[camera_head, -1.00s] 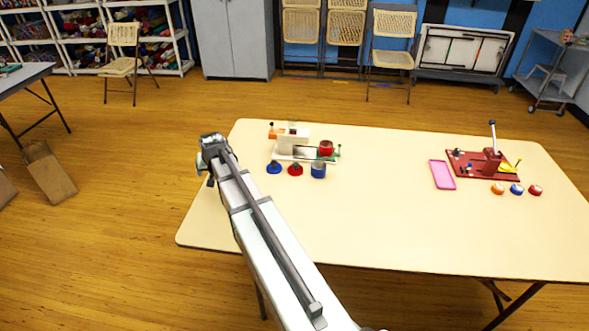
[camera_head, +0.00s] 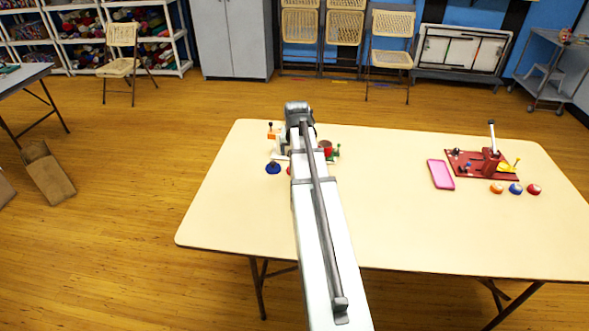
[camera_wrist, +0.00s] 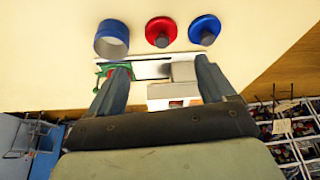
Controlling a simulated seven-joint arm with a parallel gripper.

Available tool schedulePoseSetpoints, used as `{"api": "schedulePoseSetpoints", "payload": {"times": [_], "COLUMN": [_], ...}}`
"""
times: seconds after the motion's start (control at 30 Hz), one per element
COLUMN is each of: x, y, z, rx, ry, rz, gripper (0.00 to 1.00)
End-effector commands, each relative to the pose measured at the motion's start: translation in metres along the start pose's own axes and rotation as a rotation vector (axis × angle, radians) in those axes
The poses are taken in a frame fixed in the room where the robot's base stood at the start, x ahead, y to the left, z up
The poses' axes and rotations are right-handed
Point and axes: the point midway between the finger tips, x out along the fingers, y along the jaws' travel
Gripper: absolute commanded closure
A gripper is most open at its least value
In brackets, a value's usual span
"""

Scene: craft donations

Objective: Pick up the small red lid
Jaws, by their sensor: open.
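The small red lid (camera_wrist: 161,31), a round disc with a dark knob, lies on the table in the wrist view, between a blue lid (camera_wrist: 204,30) and an open blue cup (camera_wrist: 112,39). In the head view only a sliver of the red lid (camera_head: 289,171) shows beside my arm. My gripper (camera_wrist: 162,66) is open and empty. In the wrist view its two fingers overlap the white device, and the red lid is beyond the fingertips, apart from them. In the head view my arm hides the fingers.
A white device (camera_head: 281,147) with a red cup (camera_head: 327,146) stands behind the lids, partly hidden by my arm. A pink tray (camera_head: 440,174), a red board (camera_head: 465,170) with a lever and several small round pieces are at the right. The middle of the table (camera_head: 400,225) is clear.

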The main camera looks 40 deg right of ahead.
Motion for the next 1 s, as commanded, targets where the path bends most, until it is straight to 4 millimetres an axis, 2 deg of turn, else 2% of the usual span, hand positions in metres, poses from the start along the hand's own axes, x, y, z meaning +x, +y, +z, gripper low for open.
{"api": "schedulePoseSetpoints", "payload": {"times": [0.4,0.53,0.83,1.0], "x": [0.060,0.070,0.080,0.098], "y": [-0.001,-0.001,-0.001,-0.003], "z": [-0.001,0.000,0.000,0.002], "rx": [0.000,0.000,0.000,0.000], "ry": [-0.001,-0.001,0.001,-0.002], "rz": [-0.001,-0.001,-0.001,-0.001], "gripper": [0.17,0.17,0.17,0.17]}}
